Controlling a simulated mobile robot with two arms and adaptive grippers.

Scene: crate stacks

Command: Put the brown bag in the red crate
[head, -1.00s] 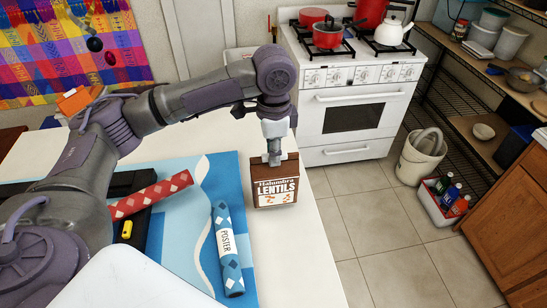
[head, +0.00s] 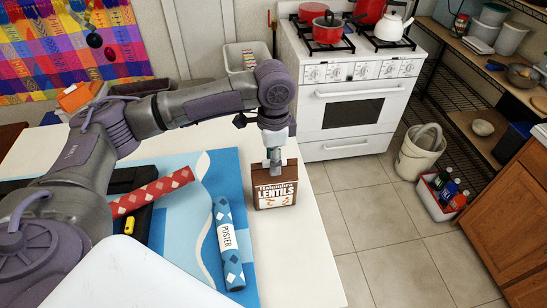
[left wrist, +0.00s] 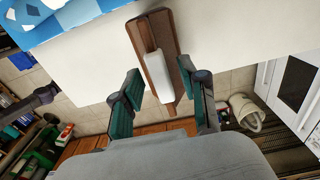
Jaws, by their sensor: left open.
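The brown bag (head: 274,194), labelled lentils, stands upright on the white table near its right edge. My left gripper (head: 274,160) is open and points down at the top of the bag. In the left wrist view its two green-padded fingers (left wrist: 160,75) are on either side of the bag's brown top (left wrist: 138,28) and its pale strip. I cannot tell whether they touch it. The red crate (head: 436,206), with a white panel, stands on the floor at the right and holds several bottles. My right gripper is not in view.
A blue poster tube (head: 227,245) and a red patterned roll (head: 151,193) lie left of the bag on a blue mat (head: 190,262). A white bucket (head: 417,158) stands by the crate, beside the shelves. Tiled floor (head: 375,235) lies open between table and crate.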

